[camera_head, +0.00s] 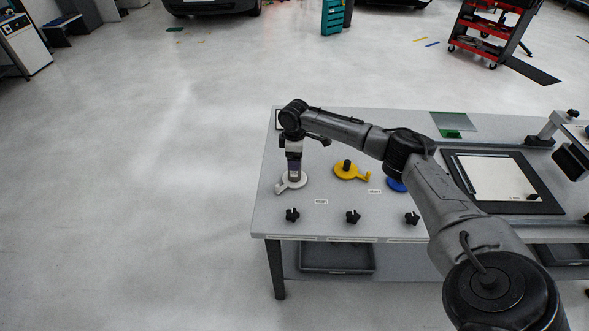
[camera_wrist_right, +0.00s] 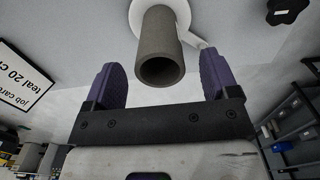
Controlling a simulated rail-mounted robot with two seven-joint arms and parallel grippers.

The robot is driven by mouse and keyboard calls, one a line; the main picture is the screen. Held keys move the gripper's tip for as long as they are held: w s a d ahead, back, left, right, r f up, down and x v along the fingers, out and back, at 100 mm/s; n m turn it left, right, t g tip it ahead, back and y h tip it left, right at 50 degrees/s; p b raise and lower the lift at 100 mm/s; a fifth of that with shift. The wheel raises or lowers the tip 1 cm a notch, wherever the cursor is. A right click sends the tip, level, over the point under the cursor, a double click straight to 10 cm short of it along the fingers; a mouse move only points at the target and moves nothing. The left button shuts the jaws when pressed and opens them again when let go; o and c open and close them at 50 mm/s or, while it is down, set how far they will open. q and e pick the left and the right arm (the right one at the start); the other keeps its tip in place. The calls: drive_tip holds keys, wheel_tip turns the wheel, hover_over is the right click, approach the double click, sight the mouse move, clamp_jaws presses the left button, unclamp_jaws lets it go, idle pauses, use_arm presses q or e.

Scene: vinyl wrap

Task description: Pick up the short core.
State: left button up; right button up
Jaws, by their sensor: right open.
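A grey-brown hollow core (camera_wrist_right: 160,42) stands on a white disc with a side tab (camera_wrist_right: 183,10). That white disc (camera_head: 283,187) lies near the table's left end in the head view. My right gripper (camera_head: 294,169) is above it, pointing down. In the right wrist view its two purple fingers (camera_wrist_right: 161,78) are open, one on each side of the core, with a visible gap on both sides. A dark core (camera_head: 347,164) stands on a yellow disc (camera_head: 352,173) to the right. I cannot tell the cores' relative lengths. My left gripper is out of view.
A blue disc (camera_head: 396,185) is partly hidden behind my right arm. Black star knobs (camera_head: 353,216) line the table's front. A black-framed white panel (camera_head: 497,177) and a green piece (camera_head: 453,122) are on the right.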

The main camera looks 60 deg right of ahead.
drive_tip(key=shift+f, duration=1.15)
drive_tip(key=c, duration=1)
drive_tip(key=shift+r, duration=0.15)
